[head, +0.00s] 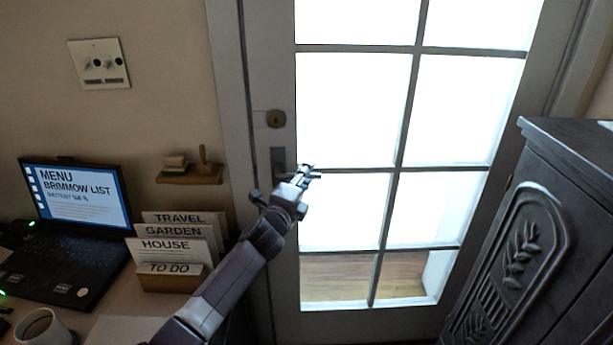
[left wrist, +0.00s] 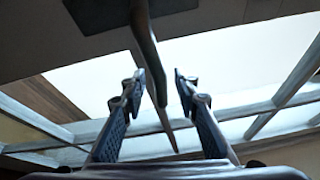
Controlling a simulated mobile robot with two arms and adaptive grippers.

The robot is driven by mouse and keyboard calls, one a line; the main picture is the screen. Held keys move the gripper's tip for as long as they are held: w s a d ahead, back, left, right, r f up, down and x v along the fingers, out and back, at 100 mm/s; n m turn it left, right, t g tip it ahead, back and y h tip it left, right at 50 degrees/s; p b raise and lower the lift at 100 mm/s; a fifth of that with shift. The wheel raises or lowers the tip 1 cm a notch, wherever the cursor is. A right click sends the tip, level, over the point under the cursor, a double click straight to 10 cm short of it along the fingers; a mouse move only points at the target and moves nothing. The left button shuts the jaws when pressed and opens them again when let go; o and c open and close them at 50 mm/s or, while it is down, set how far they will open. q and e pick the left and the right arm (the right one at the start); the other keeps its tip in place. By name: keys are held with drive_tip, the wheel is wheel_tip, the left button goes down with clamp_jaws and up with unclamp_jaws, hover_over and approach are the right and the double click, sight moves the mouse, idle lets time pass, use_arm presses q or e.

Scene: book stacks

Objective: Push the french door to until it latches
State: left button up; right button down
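The french door (head: 405,168) has a grey frame and bright glass panes. It stands in or close to its doorway; I cannot tell whether it is latched. My left gripper (head: 307,172) is at the handle, in front of the panes. In the left wrist view, the gripper (left wrist: 158,85) has its fingers apart, with the dark lever handle (left wrist: 148,60) reaching between them; I see no firm grip. My right gripper is in neither view.
A desk at the left holds a laptop (head: 80,200), a card holder (head: 172,278) and a mug (head: 42,328). A small shelf (head: 189,180) and a switch plate (head: 99,64) are on the wall. A dark carved cabinet (head: 530,240) stands close at the right.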

use_arm(q)
clamp_jaws()
idle(0.4)
drive_tip(key=shift+f+m+p, duration=0.2)
drive_tip(key=shift+m+p, duration=0.4)
drive_tip(key=shift+p, duration=0.3)
drive_tip(key=f+m+p, duration=0.1)
drive_tip(key=p, duration=0.1)
drive_tip(key=a+f+m+g+y+p, duration=0.1)
drive_tip(key=f+m+p, duration=0.1)
drive_tip(key=f+m+g+y+p, duration=0.1)
drive_tip(key=m+p, duration=0.1)
drive_tip(key=shift+s+a+f+p, duration=0.1)
drive_tip(key=shift+a+f+p, duration=0.1)
drive_tip(key=shift+a+p, duration=0.1)
